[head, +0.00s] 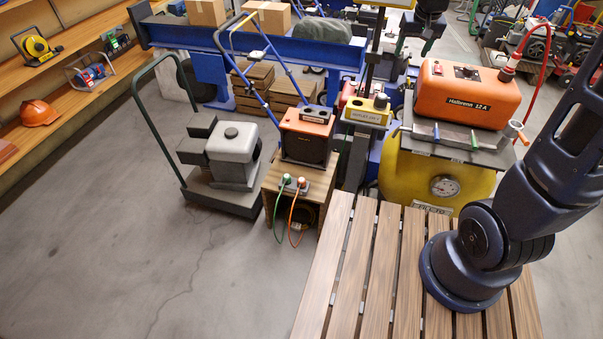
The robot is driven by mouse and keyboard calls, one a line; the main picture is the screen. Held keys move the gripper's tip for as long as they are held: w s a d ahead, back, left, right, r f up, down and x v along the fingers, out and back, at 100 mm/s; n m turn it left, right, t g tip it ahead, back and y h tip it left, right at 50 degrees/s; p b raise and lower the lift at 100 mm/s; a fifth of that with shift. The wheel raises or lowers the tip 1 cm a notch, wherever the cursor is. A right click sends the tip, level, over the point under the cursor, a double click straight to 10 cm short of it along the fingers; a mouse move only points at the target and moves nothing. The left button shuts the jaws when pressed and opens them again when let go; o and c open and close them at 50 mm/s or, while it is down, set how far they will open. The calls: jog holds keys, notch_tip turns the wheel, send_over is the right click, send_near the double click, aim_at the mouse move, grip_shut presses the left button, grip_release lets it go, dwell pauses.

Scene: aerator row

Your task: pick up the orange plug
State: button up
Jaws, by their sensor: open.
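The orange plug (302,182) is small and stands in a dark socket strip (294,189) near the front edge of a wooden stand (270,182). An orange cable (293,215) hangs from it down the stand's front. A green plug (286,179) sits close on its left, with a green cable (277,215) hanging down. Only part of my arm shows at the right; my gripper is outside the picture.
An orange-topped machine (306,122) stands on the stand behind the plugs. A grey machine on a handled cart (232,150) is at left. A yellow tank (415,172) and slatted wooden deck (345,260) are at right. The left floor is clear.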

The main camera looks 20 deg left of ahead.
jog(key=w+a+f+n+g, duration=0.15)
jog(key=w+a+f, duration=0.25)
jog(key=a+f, duration=0.7)
jog(key=n+g+h, duration=0.1)
jog(key=n+g, duration=0.1)
jog(key=n, duration=0.4)
send_over(301, 179)
notch_tip(301, 179, down, 45)
jog(key=shift+s+d+f+m, duration=0.1)
jog(key=shift+s+f+m, duration=0.25)
jog(key=shift+f, duration=0.35)
notch_tip(301, 179, down, 4)
jog(key=shift+w+f, duration=0.15)
jog(key=shift+f, duration=1.4)
jog(key=shift+w+f, duration=0.1)
jog(key=shift+f, duration=1.4)
jog(key=shift+c, duration=0.2)
